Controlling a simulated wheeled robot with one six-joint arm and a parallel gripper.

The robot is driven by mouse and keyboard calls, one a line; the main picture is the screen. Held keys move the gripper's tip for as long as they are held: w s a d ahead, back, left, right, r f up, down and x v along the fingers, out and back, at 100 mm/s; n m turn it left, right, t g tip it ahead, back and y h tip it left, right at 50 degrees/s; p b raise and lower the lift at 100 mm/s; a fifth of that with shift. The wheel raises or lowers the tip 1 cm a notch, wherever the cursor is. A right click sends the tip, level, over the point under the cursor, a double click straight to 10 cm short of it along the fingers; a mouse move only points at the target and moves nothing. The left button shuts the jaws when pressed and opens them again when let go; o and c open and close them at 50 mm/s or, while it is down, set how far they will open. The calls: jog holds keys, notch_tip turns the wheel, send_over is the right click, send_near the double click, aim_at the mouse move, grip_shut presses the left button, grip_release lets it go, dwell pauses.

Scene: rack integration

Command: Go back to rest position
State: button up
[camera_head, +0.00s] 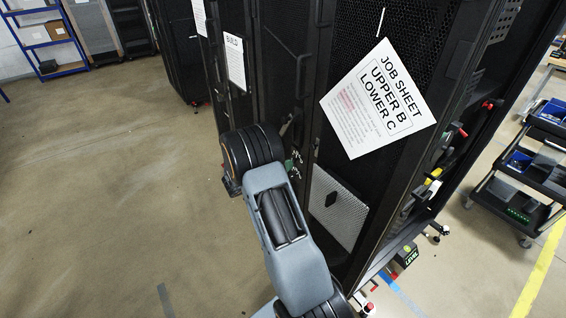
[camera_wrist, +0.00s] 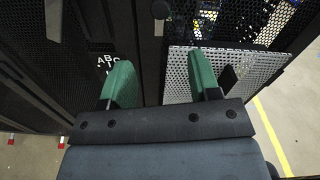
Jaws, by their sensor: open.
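My gripper (camera_wrist: 162,82) shows in the wrist view with two green fingers spread apart and nothing between them. It faces the front of a black rack (camera_head: 340,90). In the head view my arm reaches up toward the rack door, and the gripper itself is mostly hidden behind the arm. The silver panel (camera_head: 337,208) shows there low on the rack, just right of my arm. I cannot tell whether the fingers touch anything.
A job sheet (camera_head: 378,98) reading "Upper B, Lower C" hangs on the rack door. A build sheet (camera_head: 235,62) is on the rack to its left. A cart (camera_head: 525,180) with blue bins stands at right. Blue shelving (camera_head: 45,40) stands far left. The left floor is clear.

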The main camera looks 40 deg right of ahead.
dwell(0.4)
jog(key=s+a+f+m+g+y, duration=0.2)
jog(key=s+f+m+g+y, duration=0.1)
jog(key=s+f+m+y, duration=0.15)
jog(key=s+a+r+m+y, duration=0.2)
jog(key=s+a+m+y, duration=0.4)
jog(key=s+a+m, duration=0.15)
jog(key=s+a+r+m+t+y, duration=0.2)
jog(key=a+r+m+t+y, duration=0.1)
jog(key=a+r, duration=0.4)
jog(key=s+a+r+m+t+y, duration=0.3)
jog(key=a+r+m+t+y, duration=0.1)
jog(key=a, duration=0.6)
notch_tip(320, 180, up, 3)
jog(key=shift+s+f+m+t, duration=0.15)
jog(key=shift+s+m+t, duration=0.2)
jog(key=shift+t, duration=0.35)
jog(key=shift+y, duration=0.25)
jog(key=shift+c, duration=0.4)
